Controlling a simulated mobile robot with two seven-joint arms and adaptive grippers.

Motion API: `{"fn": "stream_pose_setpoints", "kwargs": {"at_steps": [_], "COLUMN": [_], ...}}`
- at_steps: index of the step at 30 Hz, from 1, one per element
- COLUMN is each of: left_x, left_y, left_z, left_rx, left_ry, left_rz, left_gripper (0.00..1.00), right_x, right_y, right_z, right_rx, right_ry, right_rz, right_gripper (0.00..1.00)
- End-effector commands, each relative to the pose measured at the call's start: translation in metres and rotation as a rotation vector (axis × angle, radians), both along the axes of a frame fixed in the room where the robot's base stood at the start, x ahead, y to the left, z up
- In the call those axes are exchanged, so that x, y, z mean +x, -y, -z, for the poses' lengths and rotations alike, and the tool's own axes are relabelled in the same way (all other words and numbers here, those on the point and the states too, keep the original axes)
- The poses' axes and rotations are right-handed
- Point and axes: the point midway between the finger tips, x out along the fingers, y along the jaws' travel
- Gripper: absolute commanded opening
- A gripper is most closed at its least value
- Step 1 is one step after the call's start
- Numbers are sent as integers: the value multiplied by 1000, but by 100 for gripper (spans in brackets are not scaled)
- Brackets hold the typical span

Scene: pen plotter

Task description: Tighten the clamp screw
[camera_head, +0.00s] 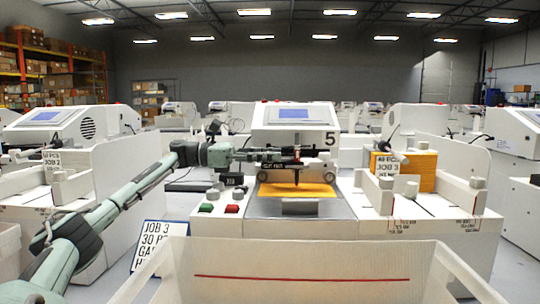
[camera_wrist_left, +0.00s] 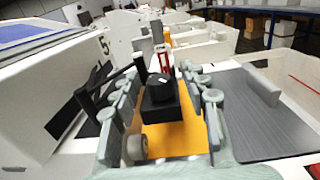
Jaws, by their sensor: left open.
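My left gripper (camera_head: 262,155) reaches in from the left to the pen carriage (camera_head: 297,164) of plotter 5, above the orange sheet (camera_head: 292,190). In the left wrist view its two grey-green fingers (camera_wrist_left: 165,76) are open on either side of a black block with a round black knob (camera_wrist_left: 160,87) on top. The knob looks like the clamp screw. I see gaps between the block and the fingers, so nothing is gripped. A red part (camera_wrist_left: 164,62) stands just beyond the block. The pen tip points down over the sheet in the head view. My right gripper is not in view.
The plotter's display housing (camera_head: 293,114) stands behind the carriage. Green and red buttons (camera_head: 232,209) are at its front left. A stack of orange sheets (camera_head: 403,171) stands at right. A white tray (camera_head: 300,268) with a red line fills the foreground.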

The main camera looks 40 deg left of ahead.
Motion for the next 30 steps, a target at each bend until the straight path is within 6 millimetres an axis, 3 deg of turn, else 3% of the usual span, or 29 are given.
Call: {"fn": "stream_pose_setpoints", "kwargs": {"at_steps": [5,18,30], "left_x": [-12,-70,-80], "left_y": [-15,-78,-89], "left_z": [1,-1,0], "left_rx": [0,-1,0], "left_ry": [-3,1,1], "left_rz": [-4,-3,-1], "left_gripper": [44,44,44], "right_x": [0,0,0], "right_y": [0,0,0], "right_z": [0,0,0], "right_rx": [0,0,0], "right_ry": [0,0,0], "right_rz": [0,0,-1], "right_gripper": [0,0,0]}}
